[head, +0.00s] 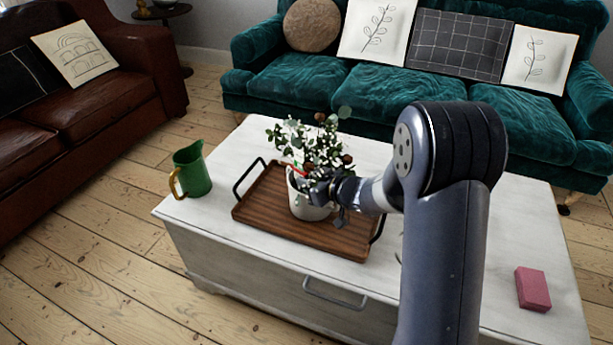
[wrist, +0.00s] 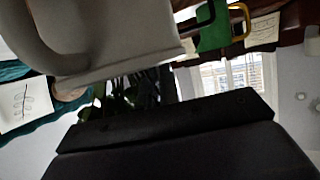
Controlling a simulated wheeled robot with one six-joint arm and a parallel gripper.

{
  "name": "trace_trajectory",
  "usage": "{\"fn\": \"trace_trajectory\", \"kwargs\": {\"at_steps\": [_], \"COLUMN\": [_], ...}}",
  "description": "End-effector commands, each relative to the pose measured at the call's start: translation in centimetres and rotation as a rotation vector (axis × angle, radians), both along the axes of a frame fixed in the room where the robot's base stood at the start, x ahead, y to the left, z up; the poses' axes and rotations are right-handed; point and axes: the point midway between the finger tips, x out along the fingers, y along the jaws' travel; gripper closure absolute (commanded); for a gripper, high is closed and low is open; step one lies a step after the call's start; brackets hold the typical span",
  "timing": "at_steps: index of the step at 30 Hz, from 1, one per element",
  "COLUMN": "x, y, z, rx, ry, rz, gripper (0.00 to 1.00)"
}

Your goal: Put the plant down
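The pot is over the brown wooden tray (head: 265,215) on the white coffee table. Whether its base touches the tray or is slightly above is unclear. My gripper (head: 318,187) is at the pot's upper right side, against or very near its rim. In the wrist view the pale pot (wrist: 115,40) fills the upper left, close to the camera, with dark leaves (wrist: 130,92) below it. The fingertips are hidden, so their grip cannot be told.
A green jug (head: 193,172) with a yellow handle stands at the table's left end. A pink block (head: 533,288) lies at the right. The tray has raised black handles (head: 247,175). Bare white tabletop (head: 378,155) lies behind the tray. A teal sofa (head: 290,85) stands behind the table.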

Motion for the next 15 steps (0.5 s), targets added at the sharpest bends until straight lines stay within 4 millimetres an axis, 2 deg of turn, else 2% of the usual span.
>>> {"fn": "trace_trajectory", "kwargs": {"at_steps": [11,12,15], "x": [0.16,0.04,0.03], "y": [0.05,0.01,0.01], "z": [0.11,-0.19,-0.16], "rx": [0.003,0.001,0.001], "ry": [-0.010,-0.002,-0.002], "rz": [0.001,0.000,0.000], "gripper": [1.00,0.93,0.85]}}
